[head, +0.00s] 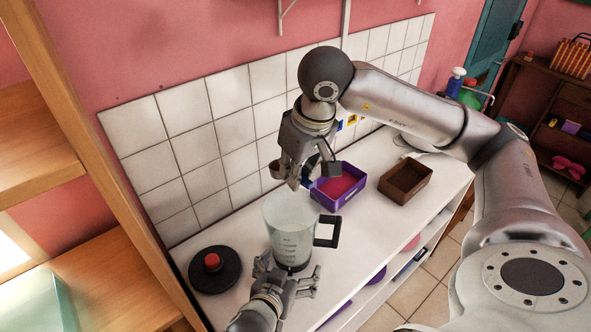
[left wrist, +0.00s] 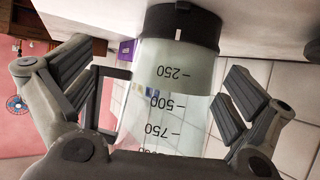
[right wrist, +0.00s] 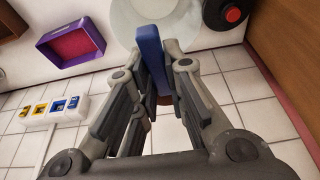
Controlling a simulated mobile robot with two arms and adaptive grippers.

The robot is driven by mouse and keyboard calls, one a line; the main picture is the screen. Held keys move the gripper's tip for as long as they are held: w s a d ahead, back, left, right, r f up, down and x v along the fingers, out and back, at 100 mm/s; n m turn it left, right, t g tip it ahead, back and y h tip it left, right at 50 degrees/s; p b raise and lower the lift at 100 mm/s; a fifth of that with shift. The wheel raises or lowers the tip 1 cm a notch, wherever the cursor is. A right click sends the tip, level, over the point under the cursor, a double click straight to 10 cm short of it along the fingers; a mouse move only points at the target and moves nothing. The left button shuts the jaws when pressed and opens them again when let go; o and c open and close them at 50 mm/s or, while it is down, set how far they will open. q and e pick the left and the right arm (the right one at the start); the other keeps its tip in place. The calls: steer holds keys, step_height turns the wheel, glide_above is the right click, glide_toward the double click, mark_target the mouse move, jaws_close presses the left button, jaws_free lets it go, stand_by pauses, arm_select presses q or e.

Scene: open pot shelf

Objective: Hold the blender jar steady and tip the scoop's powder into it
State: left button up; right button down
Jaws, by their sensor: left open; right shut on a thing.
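The clear blender jar (head: 290,225), with a dark base and dark handle, stands upright on the white shelf top; it fills the middle of the left wrist view (left wrist: 165,100). My left gripper (head: 289,274) is open, low at the jar's near side, with its fingers apart on either side of it. My right gripper (head: 299,180) is above and behind the jar, shut on the scoop's blue handle (right wrist: 152,60). A brown cup, apparently the scoop's bowl (head: 276,170), shows left of the right gripper. Its powder cannot be made out.
A black lid with a red knob (head: 213,264) lies left of the jar. A purple tray with a red inside (head: 343,198) and a brown box (head: 406,180) stand to the right. A tiled wall (head: 190,155) runs close behind; a wooden frame is at left.

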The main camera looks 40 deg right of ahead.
arm_select(q)
steer(key=shift+x, duration=3.75)
steer(key=shift+c, duration=0.3)
steer(key=c, duration=0.6)
arm_select(e)
steer(key=shift+r, duration=0.15)
arm_select(q)
steer(key=shift+c, duration=0.2)
arm_select(e)
steer(key=shift+s+d, duration=0.55)
steer(key=shift+d, duration=0.3)
steer(key=shift+s+d, duration=0.55)
steer(key=shift+d, duration=0.25)
steer(key=shift+s+d, duration=0.55)
steer(key=shift+d, duration=0.3)
